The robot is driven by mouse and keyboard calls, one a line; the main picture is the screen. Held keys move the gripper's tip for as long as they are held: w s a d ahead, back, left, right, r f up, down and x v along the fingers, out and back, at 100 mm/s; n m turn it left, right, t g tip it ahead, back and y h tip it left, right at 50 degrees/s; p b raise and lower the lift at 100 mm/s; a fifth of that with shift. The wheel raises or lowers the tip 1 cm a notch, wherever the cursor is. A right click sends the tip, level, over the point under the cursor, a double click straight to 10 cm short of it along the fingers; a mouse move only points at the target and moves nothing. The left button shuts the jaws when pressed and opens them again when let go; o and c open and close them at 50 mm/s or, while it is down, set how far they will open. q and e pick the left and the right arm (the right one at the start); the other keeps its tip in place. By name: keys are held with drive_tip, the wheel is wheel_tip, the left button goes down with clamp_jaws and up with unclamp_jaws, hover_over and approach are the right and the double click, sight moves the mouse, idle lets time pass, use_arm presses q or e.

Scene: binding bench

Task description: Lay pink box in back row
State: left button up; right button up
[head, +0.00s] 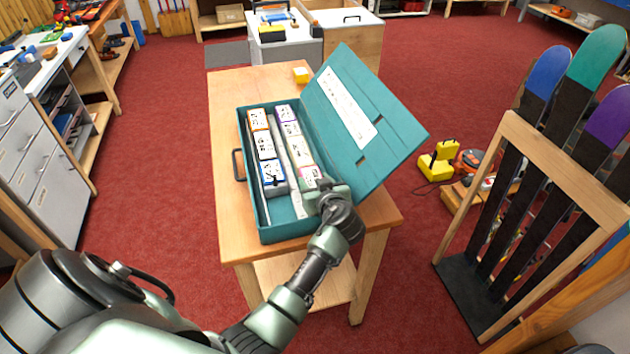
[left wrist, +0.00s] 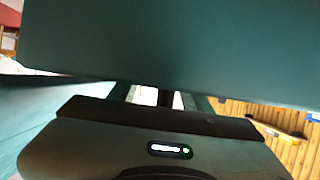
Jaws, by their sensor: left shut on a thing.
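The open teal case (head: 281,229) lies on the wooden bench, with its lid tilted up to the right. It has two long rows of small white-topped boxes. The pink box (head: 309,174), with a pink-marked top, is at the near end of the right-hand row, the one beside the lid. My left gripper (head: 318,190) is down in the case at that box and shut on it; the fingertips are mostly hidden by the wrist. In the left wrist view a broad teal surface hides most of the grip. My right gripper is not in view.
The left-hand row holds an orange-marked box (head: 258,118), another box and a blue-marked box (head: 272,172), with bare case floor nearer me. The raised lid (head: 390,120) stands close beside my left wrist.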

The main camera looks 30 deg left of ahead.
use_arm(q)
drive_tip(key=shift+f, duration=0.1)
drive_tip(key=o, duration=1.6)
drive_tip(key=shift+s+d, duration=0.2)
drive_tip(key=shift+d, duration=0.1)
drive_tip(key=p+v, duration=0.2)
drive_tip(key=v, duration=0.5)
